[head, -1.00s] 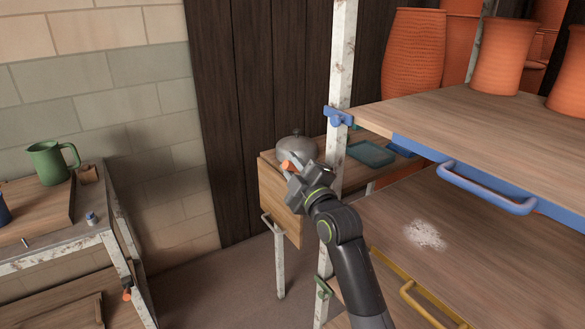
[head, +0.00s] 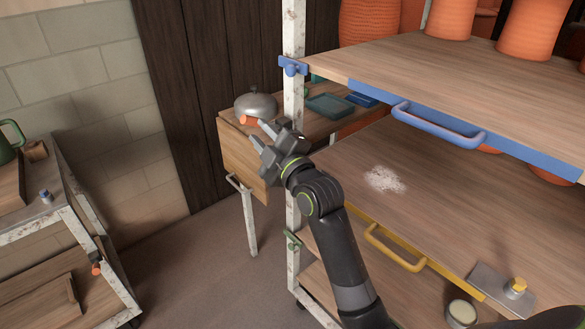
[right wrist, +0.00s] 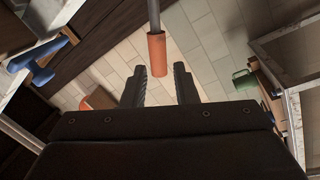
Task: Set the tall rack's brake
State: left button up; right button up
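The tall rack (head: 292,155) has a worn white post and wooden shelves, on the right in the head view. An orange grip (head: 247,120) shows just left of its post, by my right gripper (head: 257,134). In the right wrist view the orange grip (right wrist: 156,54) sits on the end of a grey rod, just beyond and roughly between the fingertips of my right gripper (right wrist: 161,85). Those fingers are apart with nothing between them. I take the grip for the brake lever; its mounting is hidden. My left gripper is not in view.
A blue clamp (head: 292,66) and a green clamp (head: 293,240) sit on the post. Orange pots (head: 450,18) stand on the upper shelf. A side table (head: 238,155) holds a lidded metal pot (head: 256,105). A lower rack (head: 50,220) stands left; open floor lies between.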

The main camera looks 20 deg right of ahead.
jog(key=b+v, duration=0.1)
jog(key=v, duration=1.1)
jog(key=shift+w, duration=0.1)
